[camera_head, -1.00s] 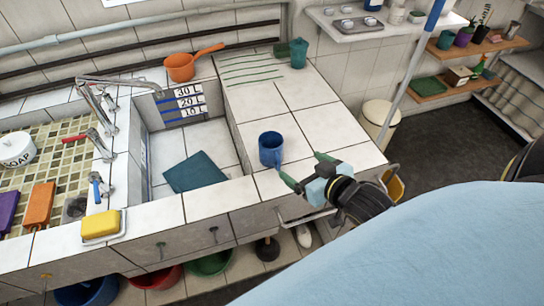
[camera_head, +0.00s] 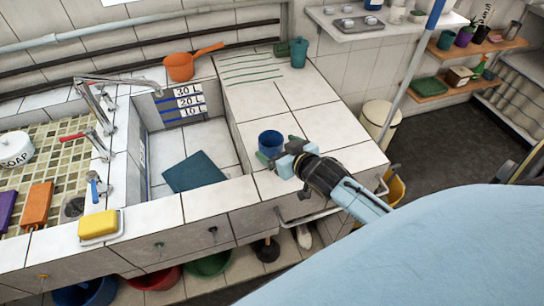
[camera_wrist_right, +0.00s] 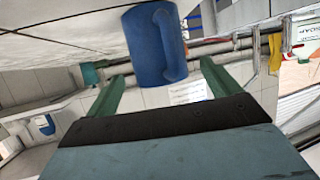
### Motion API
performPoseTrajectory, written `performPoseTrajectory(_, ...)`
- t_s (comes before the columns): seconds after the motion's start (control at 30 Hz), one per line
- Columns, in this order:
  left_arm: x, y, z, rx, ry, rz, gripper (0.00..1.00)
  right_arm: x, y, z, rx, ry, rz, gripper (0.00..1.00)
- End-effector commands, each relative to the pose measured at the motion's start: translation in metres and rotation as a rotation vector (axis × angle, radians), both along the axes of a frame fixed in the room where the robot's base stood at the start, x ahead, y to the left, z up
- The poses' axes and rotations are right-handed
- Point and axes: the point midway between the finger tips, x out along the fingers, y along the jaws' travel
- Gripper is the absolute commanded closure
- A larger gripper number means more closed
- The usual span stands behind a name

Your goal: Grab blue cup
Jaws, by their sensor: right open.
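The blue cup (camera_head: 270,141) stands upright on the white tiled counter (camera_head: 300,95), just right of the sink basin. My right gripper (camera_head: 277,151) is at the cup's near right side, with its fingers open. In the right wrist view the blue cup (camera_wrist_right: 153,45) shows ahead, with its handle toward the right. The green fingers of my right gripper (camera_wrist_right: 160,92) stand to either side below the cup's middle. The head view partly hides the fingers and the cup's lower part. My left gripper is not in view.
The sink basin (camera_head: 196,145) with a dark teal cloth (camera_head: 195,172) lies left of the cup. A yellow sponge (camera_head: 98,223) lies on the front ledge. An orange ladle (camera_head: 185,65) and a teal cup (camera_head: 298,52) stand at the back. The counter behind the cup is clear.

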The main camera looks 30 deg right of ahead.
Motion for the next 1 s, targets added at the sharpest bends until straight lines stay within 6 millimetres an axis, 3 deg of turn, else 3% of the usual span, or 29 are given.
performPoseTrajectory(0.17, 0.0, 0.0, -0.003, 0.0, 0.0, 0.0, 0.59, 0.017, 0.001, -0.007, 0.0, 0.0, 0.0, 0.11)
performPoseTrajectory(0.43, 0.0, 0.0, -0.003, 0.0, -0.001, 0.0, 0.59, 0.018, 0.001, -0.008, 0.0, 0.001, 0.0, 0.13)
performPoseTrajectory(0.87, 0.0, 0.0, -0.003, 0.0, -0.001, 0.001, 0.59, 0.018, 0.001, -0.008, 0.0, 0.001, 0.001, 0.69)
performPoseTrajectory(1.0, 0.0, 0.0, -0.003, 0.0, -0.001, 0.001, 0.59, 0.018, 0.001, -0.008, 0.0, 0.0, 0.001, 0.72)
